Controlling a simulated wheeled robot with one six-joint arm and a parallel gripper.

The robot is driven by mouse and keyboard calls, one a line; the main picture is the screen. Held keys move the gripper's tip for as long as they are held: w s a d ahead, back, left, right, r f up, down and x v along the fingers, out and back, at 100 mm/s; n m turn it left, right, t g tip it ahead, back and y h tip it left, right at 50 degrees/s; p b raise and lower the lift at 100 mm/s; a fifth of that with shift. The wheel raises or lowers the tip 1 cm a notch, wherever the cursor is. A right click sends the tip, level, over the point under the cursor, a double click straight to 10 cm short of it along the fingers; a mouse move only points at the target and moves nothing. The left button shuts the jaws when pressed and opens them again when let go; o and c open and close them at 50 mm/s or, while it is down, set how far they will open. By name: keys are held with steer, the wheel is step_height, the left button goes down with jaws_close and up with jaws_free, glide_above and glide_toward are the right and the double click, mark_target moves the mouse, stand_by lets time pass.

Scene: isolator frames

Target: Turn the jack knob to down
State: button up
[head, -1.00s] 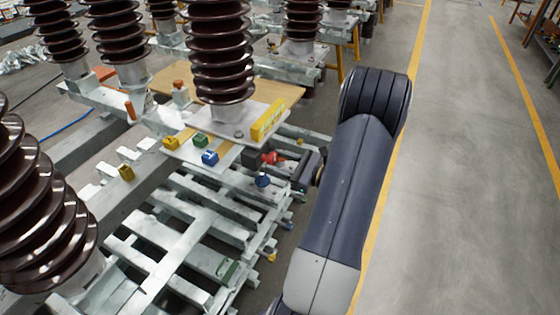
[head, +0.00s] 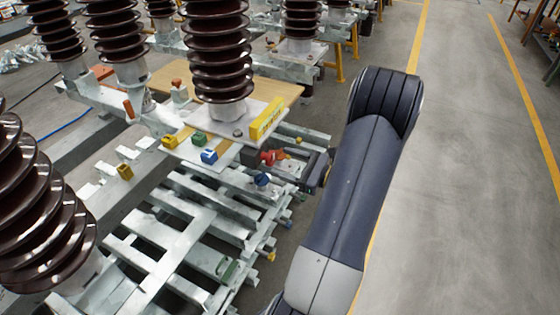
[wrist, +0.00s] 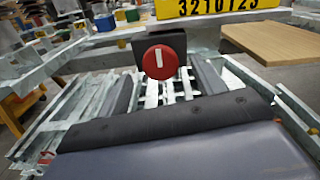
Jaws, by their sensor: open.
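The jack knob is a round red knob (wrist: 160,62) with a white mark on a dark square housing, under a yellow number plate. Its mark stands nearly upright in the wrist view. In the head view the red knob (head: 267,157) is at the side of the frame's end, below the yellow plate. My gripper (head: 298,170) is just right of it, partly hidden by my arm. In the wrist view my gripper (wrist: 165,76) has its two dark fingers apart, one on each side below the knob. Nothing is held, and I see no contact with the knob.
Yellow, green and blue blocks (head: 209,156) lie on the plate beside the tall brown insulator (head: 220,60). Metal rails (head: 180,235) spread below. The grey floor (head: 460,200) at right is clear.

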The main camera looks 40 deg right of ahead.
mark_target(268, 157)
steer(key=v, duration=0.8)
steer(key=shift+s, duration=0.2)
steer(key=shift+w, duration=0.1)
steer(key=x, duration=1)
steer(key=shift+w+a, duration=0.1)
steer(key=shift+w, duration=0.25)
steer(key=shift+s, duration=0.1)
